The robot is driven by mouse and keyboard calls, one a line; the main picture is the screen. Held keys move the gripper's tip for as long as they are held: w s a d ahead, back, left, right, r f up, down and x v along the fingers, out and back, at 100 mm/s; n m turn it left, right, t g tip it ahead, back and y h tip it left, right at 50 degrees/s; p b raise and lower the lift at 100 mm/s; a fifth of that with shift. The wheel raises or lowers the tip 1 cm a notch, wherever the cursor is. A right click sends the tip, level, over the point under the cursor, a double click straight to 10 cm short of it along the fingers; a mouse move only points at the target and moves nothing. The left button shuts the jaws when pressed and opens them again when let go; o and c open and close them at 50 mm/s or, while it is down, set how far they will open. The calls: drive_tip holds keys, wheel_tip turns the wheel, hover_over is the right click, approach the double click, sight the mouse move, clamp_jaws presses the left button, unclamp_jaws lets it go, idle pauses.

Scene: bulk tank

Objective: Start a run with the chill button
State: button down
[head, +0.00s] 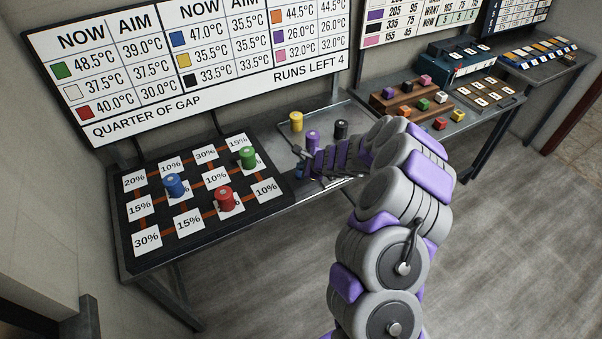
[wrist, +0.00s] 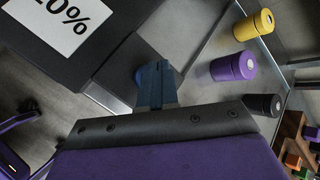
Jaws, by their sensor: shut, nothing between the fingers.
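My gripper (head: 305,165) is shut and empty, low at the front left of the grey tray, just right of the black board. In the wrist view its fingers (wrist: 154,72) point down with their tips together. A small blue round thing (wrist: 172,76) shows right behind and beside the fingers; a bit of blue (head: 299,173) also shows by the gripper in the head view. It may be the chill button, but no label is readable. The fingers hide most of it, and I cannot tell whether they touch it.
The black board (head: 150,237) with percent cards holds blue (head: 173,184), red (head: 224,198) and green (head: 247,157) canisters. Yellow (head: 296,121), purple (head: 312,139) and black (head: 341,129) canisters stand in the tray (head: 272,127). A wall sign (head: 200,62) lists NOW and AIM temperatures.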

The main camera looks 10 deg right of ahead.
drive_tip(key=shift+a, duration=0.15)
drive_tip(key=shift+a, duration=0.1)
drive_tip(key=shift+a+f+b, duration=0.2)
drive_tip(key=shift+f+b, duration=0.1)
drive_tip(key=shift+b, duration=0.1)
drive_tip(key=shift+d, duration=0.2)
drive_tip(key=shift+a+f+b, duration=0.1)
drive_tip(key=shift+f+b, duration=0.4)
drive_tip(key=shift+f, duration=0.05)
idle(0.4)
drive_tip(key=shift+r, duration=0.15)
drive_tip(key=shift+d+r+p, duration=0.2)
drive_tip(key=shift+r+p, duration=0.65)
drive_tip(key=shift+p, duration=0.1)
